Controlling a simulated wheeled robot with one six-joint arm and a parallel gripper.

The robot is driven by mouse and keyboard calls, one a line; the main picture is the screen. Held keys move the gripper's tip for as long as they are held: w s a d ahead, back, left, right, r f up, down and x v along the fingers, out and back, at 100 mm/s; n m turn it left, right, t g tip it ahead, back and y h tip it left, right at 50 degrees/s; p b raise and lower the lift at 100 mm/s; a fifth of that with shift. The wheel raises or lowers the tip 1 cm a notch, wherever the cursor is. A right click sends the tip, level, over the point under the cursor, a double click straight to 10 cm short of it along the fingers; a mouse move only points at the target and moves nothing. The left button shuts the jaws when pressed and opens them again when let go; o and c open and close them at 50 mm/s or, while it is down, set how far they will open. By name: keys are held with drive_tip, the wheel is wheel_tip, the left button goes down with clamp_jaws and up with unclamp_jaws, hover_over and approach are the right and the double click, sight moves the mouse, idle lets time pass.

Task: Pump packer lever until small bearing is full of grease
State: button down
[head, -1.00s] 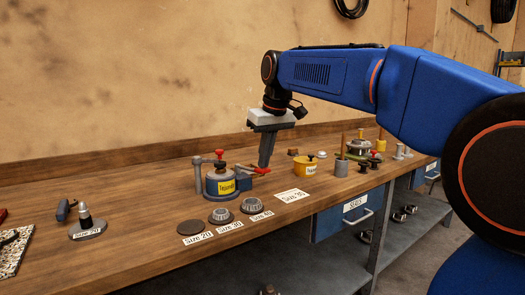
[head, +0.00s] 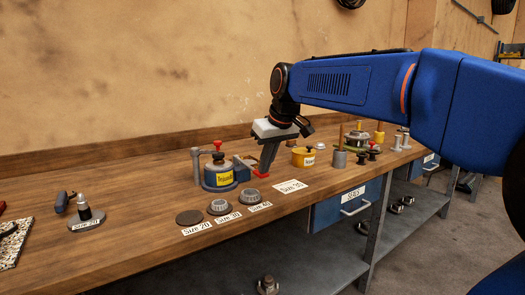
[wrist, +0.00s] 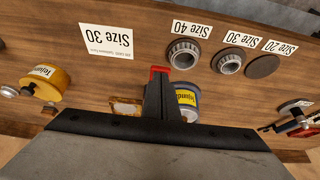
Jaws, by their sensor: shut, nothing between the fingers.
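The packer (head: 219,180) is a blue pot with a yellow label, a dark top, a red knob and a grey post at its left. A red lever end (head: 261,174) shows at its right, right by the tips of my gripper (head: 266,167). My gripper is shut and empty, pointing down; I cannot tell if it touches the lever. In the wrist view the red end (wrist: 160,69) shows just past the fingertips, and the fingers hide part of the pot (wrist: 188,102). I see no bearing in the packer; its inside is hidden.
Two grey bearings stand by the Size 30 (head: 219,206) and Size 40 (head: 250,197) labels, with a dark disc (head: 189,217) by Size 20. A yellow pot (head: 303,157) and metal parts stand to the right.

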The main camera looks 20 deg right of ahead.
drive_tip(key=v, duration=1.3)
drive_tip(key=shift+r, duration=0.35)
drive_tip(key=shift+a+f, duration=0.1)
drive_tip(key=s+d+f+m, duration=0.1)
drive_tip(key=s+f, duration=0.7)
drive_tip(key=f, duration=0.3)
drive_tip(key=s+d+f+m+h, duration=0.1)
drive_tip(key=s+d+f, duration=0.1)
drive_tip(key=s+f, duration=0.6)
drive_tip(key=s+d+f+m, duration=0.1)
drive_tip(key=s+d+f, duration=0.1)
drive_tip(key=s+f, duration=0.7)
wheel_tip(320, 180, down, 7)
drive_tip(key=shift+f+m+h, duration=0.1)
drive_tip(key=shift+m+h, duration=0.2)
drive_tip(key=shift+d, duration=0.1)
